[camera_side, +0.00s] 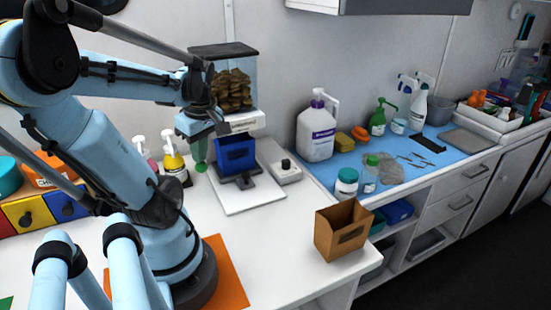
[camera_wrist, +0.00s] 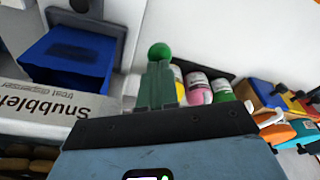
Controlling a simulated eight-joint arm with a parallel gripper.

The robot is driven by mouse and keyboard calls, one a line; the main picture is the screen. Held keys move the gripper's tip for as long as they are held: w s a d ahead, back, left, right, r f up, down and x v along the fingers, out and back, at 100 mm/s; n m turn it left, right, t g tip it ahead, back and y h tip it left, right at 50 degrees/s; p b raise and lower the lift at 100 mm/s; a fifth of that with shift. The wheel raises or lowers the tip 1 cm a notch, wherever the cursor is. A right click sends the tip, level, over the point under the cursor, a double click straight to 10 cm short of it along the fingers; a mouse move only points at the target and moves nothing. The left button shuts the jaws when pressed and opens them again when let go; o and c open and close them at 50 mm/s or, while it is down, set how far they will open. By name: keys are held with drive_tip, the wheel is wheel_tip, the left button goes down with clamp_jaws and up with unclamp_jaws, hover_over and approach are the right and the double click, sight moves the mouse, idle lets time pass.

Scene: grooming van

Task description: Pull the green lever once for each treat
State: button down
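The treat dispenser has a clear hopper (camera_side: 232,85) full of brown treats. Its white label shows upside down in the wrist view (camera_wrist: 50,100). Its blue bin (camera_side: 236,155) sits below on a white base; it is also at the upper left of the wrist view (camera_wrist: 70,55). The green lever's round knob (camera_side: 201,168) is beside the bin; it shows in the wrist view (camera_wrist: 160,52) just beyond my fingertips. My gripper (camera_side: 198,150) points down with its narrow greenish fingers together, no gap visible. Whether they touch the knob is unclear. The lever's stem is hidden.
A brown open box (camera_side: 341,232) stands at the counter's front corner. A grey device (camera_side: 280,162) is right of the dispenser. Bottles (camera_side: 174,160) stand behind my arm, coloured drawers (camera_side: 40,210) to the left. A blue mat (camera_side: 400,160) holds grooming supplies.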

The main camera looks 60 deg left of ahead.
drive_tip(key=shift+s+a+v, duration=0.1)
drive_tip(key=shift+a+v, duration=0.1)
drive_tip(key=shift+v, duration=0.95)
drive_tip(key=shift+s+a+v, duration=0.15)
drive_tip(key=shift+a+v, duration=0.05)
drive_tip(key=shift+v, duration=0.9)
drive_tip(key=shift+s+a+v, duration=0.1)
drive_tip(key=shift+a+v, duration=0.1)
drive_tip(key=shift+v, duration=0.95)
drive_tip(key=shift+w+d+x, duration=0.1)
drive_tip(key=shift+d+x, duration=0.1)
drive_tip(key=shift+x, duration=0.9)
drive_tip(key=shift+w+d+x, duration=0.15)
drive_tip(key=shift+d+x, duration=0.05)
drive_tip(key=shift+x, duration=0.85)
drive_tip(key=shift+w+d+x, duration=0.1)
drive_tip(key=shift+d+x, duration=0.05)
drive_tip(key=shift+x, duration=0.95)
drive_tip(key=shift+s+a+v, duration=0.1)
drive_tip(key=shift+a+v, duration=0.1)
drive_tip(key=shift+v, duration=0.9)
drive_tip(key=shift+s+a+v, duration=0.1)
drive_tip(key=shift+a+v, duration=0.05)
drive_tip(key=shift+v, duration=0.9)
drive_tip(key=shift+s+a+v, duration=0.15)
drive_tip(key=shift+a+v, duration=0.05)
drive_tip(key=shift+v, duration=0.9)
